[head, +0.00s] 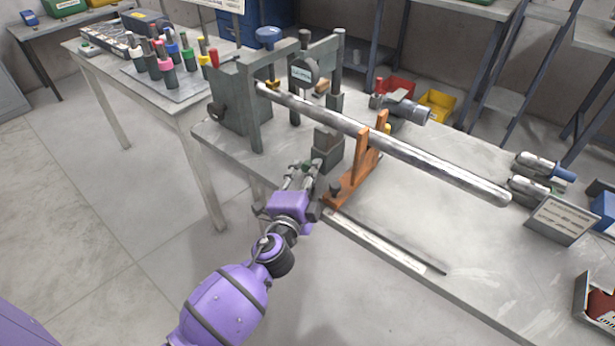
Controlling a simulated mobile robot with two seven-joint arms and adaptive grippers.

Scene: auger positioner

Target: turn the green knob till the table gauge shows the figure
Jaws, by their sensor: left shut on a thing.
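My left gripper (304,178) reaches up to the front edge of the workbench, beside the dark block at the foot of the grey machine (240,105). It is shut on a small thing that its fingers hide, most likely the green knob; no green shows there. A round dark gauge (304,70) with a pale label hangs in the machine's frame; its figure is too small to read. A long steel rod (420,158) runs from the machine to the right, over an orange stand (357,172). My right gripper is out of view.
The grey workbench (480,270) carries a pale strip and thin rod along its front edge. A tilted sign (562,219) with unreadable print, metal cylinders, and red and yellow bins (437,105) stand around it. A left table holds several coloured-handled tools. Floor is free at left.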

